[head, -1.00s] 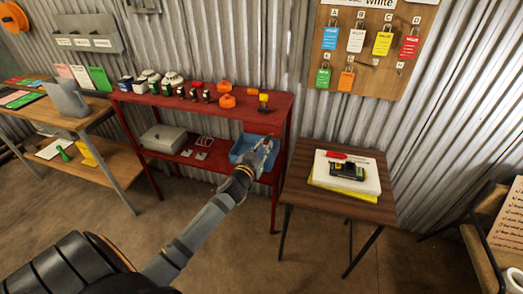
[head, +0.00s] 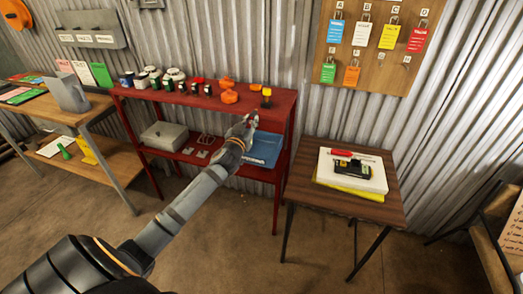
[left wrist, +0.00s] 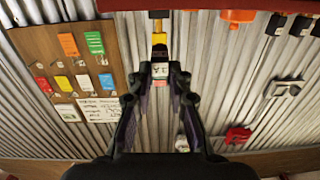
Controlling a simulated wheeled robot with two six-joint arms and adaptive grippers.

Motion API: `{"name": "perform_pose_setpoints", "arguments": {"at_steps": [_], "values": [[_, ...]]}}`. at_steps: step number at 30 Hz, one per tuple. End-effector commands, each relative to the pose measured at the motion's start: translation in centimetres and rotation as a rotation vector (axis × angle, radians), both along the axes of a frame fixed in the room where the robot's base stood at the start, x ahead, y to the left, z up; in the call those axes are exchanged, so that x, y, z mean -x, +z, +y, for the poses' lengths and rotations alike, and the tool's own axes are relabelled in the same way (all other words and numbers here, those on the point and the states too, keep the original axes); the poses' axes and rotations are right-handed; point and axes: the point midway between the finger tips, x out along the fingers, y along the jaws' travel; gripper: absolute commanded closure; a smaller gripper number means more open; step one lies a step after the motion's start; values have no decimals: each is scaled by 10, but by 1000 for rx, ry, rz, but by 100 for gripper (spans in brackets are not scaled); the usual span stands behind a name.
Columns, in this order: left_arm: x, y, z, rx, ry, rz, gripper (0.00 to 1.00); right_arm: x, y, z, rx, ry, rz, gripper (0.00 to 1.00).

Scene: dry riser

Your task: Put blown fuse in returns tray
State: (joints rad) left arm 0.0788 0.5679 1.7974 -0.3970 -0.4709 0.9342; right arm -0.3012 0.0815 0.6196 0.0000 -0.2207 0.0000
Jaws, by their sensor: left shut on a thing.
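My left gripper (head: 248,122) is in front of the red shelf unit, just above and left of a blue tray (head: 265,148) on its lower shelf. In the left wrist view the left gripper (left wrist: 160,77) is shut on a small fuse with a white, dark-marked face (left wrist: 160,70). A reddish end shows at the fuse's lower side. In the head view the fuse is too small to make out clearly. The hand and forearm hide the left part of the tray. My right gripper is out of view.
The red shelf unit (head: 190,95) carries several switches and orange parts on top, and a grey box (head: 165,135) below. A brown table (head: 345,200) at right holds a white case (head: 372,179) with a meter (head: 352,168). A tag board (head: 375,45) hangs above.

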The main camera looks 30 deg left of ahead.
Motion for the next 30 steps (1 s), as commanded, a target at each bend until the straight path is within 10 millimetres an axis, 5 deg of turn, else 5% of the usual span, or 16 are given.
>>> {"name": "perform_pose_setpoints", "arguments": {"at_steps": [10,11,17,26,30], "values": [[0,-12,-1,0,-1,-1,100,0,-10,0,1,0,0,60],[0,-12,-1,0,-1,-1,81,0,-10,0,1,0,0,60],[0,-12,-1,0,-1,-1,56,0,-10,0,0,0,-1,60],[2,-12,-1,0,-1,0,56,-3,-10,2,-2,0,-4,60],[19,-13,-5,-5,-2,3,56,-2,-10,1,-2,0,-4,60]]}}
